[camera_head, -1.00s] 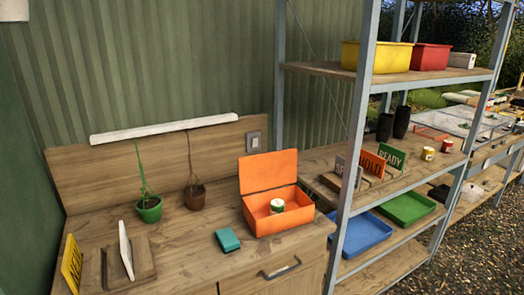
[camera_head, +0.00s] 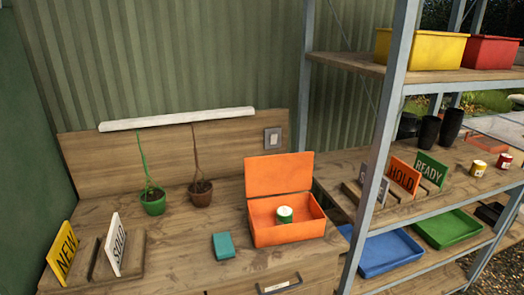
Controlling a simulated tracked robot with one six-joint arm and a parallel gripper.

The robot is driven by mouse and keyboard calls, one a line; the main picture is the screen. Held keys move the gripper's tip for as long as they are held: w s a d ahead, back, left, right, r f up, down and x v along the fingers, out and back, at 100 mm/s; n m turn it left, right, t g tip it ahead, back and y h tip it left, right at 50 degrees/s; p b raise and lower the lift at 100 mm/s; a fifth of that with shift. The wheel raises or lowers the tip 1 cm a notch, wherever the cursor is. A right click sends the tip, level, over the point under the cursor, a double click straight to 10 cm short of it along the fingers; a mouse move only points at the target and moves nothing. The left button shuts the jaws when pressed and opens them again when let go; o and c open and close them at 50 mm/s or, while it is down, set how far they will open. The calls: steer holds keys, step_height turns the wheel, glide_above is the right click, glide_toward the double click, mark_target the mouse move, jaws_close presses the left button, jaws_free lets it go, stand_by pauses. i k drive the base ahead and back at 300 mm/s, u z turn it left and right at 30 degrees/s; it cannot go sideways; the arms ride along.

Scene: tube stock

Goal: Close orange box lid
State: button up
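The orange box (camera_head: 290,235) stands on the wooden bench near its right end, beside the shelf post. Its orange lid (camera_head: 279,173) is open and stands nearly upright along the box's back edge. A small green and white tin (camera_head: 285,214) sits inside the box. My gripper is not in the head view, and no part of my arm shows.
A teal block (camera_head: 224,245) lies just left of the box. A sign rack (camera_head: 125,265) is at the left. A metal shelf post (camera_head: 385,140) rises right of the box.

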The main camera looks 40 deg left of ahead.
mark_target(267, 175)
steer(key=u, duration=0.35)
steer(key=i, duration=0.6)
steer(key=u, duration=1.05)
steer(key=i, duration=0.8)
steer(key=u, duration=0.5)
